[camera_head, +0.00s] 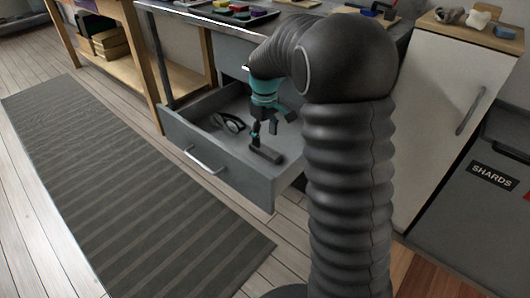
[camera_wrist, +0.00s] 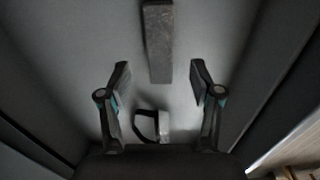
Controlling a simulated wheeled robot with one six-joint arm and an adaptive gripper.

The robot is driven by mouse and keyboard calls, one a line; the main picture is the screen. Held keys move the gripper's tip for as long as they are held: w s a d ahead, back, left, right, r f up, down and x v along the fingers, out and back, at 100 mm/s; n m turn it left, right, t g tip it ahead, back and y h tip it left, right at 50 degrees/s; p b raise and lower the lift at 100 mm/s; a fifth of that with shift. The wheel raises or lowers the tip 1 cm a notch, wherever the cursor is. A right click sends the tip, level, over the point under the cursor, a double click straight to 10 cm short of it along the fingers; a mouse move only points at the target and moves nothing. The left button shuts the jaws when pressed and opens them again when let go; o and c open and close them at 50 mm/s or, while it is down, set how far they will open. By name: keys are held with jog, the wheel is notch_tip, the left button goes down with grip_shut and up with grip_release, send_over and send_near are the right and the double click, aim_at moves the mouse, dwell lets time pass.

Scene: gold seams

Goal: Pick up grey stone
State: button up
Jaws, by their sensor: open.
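The grey stone (camera_head: 265,153) is a long dark grey bar lying on the floor of an open drawer (camera_head: 212,165). In the wrist view the stone (camera_wrist: 158,42) runs down from the top edge, and its near end lies just beyond and between the fingertips. My gripper (camera_head: 266,130) reaches down into the drawer above the stone. In the wrist view my gripper (camera_wrist: 160,70) has its two fingers wide apart with nothing between them. The gap in height between fingers and stone is hard to tell.
A black looped object (camera_head: 228,122) lies in the drawer left of the stone. The drawer walls stand close around my gripper. A white cabinet (camera_head: 455,110) and a bin marked SHARDS (camera_head: 490,185) are at right. A striped rug (camera_head: 120,190) covers the floor at left.

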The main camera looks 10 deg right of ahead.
aim_at(265, 149)
notch_tip(265, 149, down, 5)
jog(key=shift+f, duration=0.1)
dwell(0.3)
grip_shut()
